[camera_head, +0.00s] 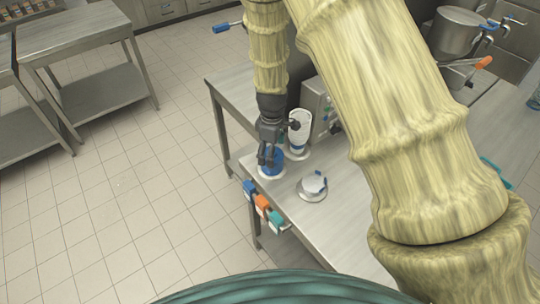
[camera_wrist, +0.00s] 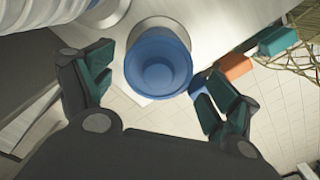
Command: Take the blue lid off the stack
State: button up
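A round blue lid stack (camera_head: 271,168) stands on the metal table's edge in the head view, partly hidden by my gripper. In the wrist view the blue lid (camera_wrist: 160,66) shows as a round, hollow blue shape with a pale grey ring behind it. My gripper (camera_head: 268,156) is over the stack. Its two dark fingers with teal pads stand apart, one on each side of the blue lid in the wrist view, with visible gaps to it. I cannot tell how many lids are in the stack.
A white cup-like container (camera_head: 299,130) with a blue band stands close behind my gripper, beside a grey machine (camera_head: 322,104). A metal disc with a pale, blue-marked top (camera_head: 313,187) sits nearby. Blue, orange (camera_head: 262,202) and teal (camera_head: 276,219) holders hang on the table edge.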

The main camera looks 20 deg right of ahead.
jog(key=c, duration=0.6)
jog(key=shift+s, duration=0.1)
jog(key=shift+c, duration=0.7)
jog(key=shift+r+b, duration=0.7)
jog(key=shift+r, duration=0.05)
jog(key=c, duration=0.8)
jog(key=shift+r+b, duration=0.45)
jog(key=shift+r, duration=0.45)
jog(key=s+d+r+b, duration=0.1)
jog(key=s+d+b, duration=0.1)
jog(key=s, duration=0.5)
jog(key=s+d+b, duration=0.3)
jog(key=s+d, duration=0.1)
jog(key=s, duration=0.3)
jog(key=shift+s+d+r, duration=0.2)
jog(key=shift+d+r, duration=0.15)
jog(key=shift+d, duration=0.05)
jog(key=shift+a, duration=0.1)
